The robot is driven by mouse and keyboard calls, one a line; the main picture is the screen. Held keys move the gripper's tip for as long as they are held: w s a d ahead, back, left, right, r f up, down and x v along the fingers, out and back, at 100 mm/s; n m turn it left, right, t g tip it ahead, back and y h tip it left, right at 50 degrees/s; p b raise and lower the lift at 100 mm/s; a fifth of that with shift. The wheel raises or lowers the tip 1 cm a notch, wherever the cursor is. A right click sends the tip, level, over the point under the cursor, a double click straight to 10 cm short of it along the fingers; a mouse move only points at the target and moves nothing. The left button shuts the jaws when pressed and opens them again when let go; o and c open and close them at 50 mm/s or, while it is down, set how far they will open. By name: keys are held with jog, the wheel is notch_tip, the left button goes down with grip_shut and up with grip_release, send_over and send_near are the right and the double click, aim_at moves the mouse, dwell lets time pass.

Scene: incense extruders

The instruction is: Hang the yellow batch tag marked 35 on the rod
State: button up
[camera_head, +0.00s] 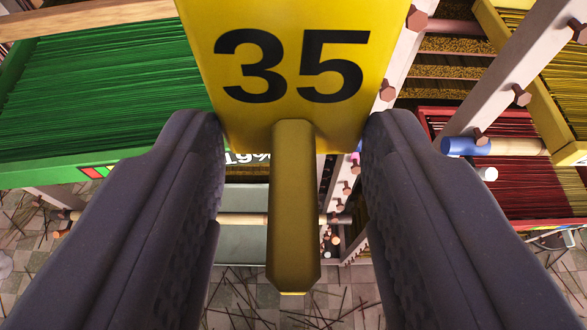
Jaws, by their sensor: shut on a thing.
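The yellow batch tag (290,25) with a black 35 fills the top centre, its upper part cut off by the picture edge. A thick yellow stem (294,205) runs down from it between the fingers. My gripper (294,128) has its dark padded fingers on both sides of the tag and is shut on it. A pale horizontal rod (243,219) shows behind the stem, which hides part of it. Another pale rod with a blue end (515,147) is at the right. I cannot tell which is the task's rod. Neither visibly touches the tag.
A green tray of green sticks (105,85) is at the left. A red tray of dark red sticks (510,190) and yellow trays are at the right. Pale posts with copper-coloured bolts (521,96) stand there. Loose sticks litter the tiled floor (240,300) below.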

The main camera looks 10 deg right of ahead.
jog(key=shift+s+a+r+b, duration=0.1)
jog(key=shift+s+a+b, duration=0.35)
jog(key=shift+s, duration=0.1)
jog(key=shift+s+a+b, duration=0.3)
jog(key=shift+s+b, duration=0.1)
jog(key=shift+s, duration=0.15)
jog(key=shift+s+r, duration=0.2)
jog(key=shift+r, duration=0.25)
jog(key=shift+r+p, duration=1)
jog(key=shift+p, duration=0.25)
jog(key=s+a+b, duration=0.2)
jog(key=s+b, duration=0.2)
jog(key=s, duration=0.4)
jog(key=shift+s, duration=0.4)
jog(key=shift+a, duration=0.1)
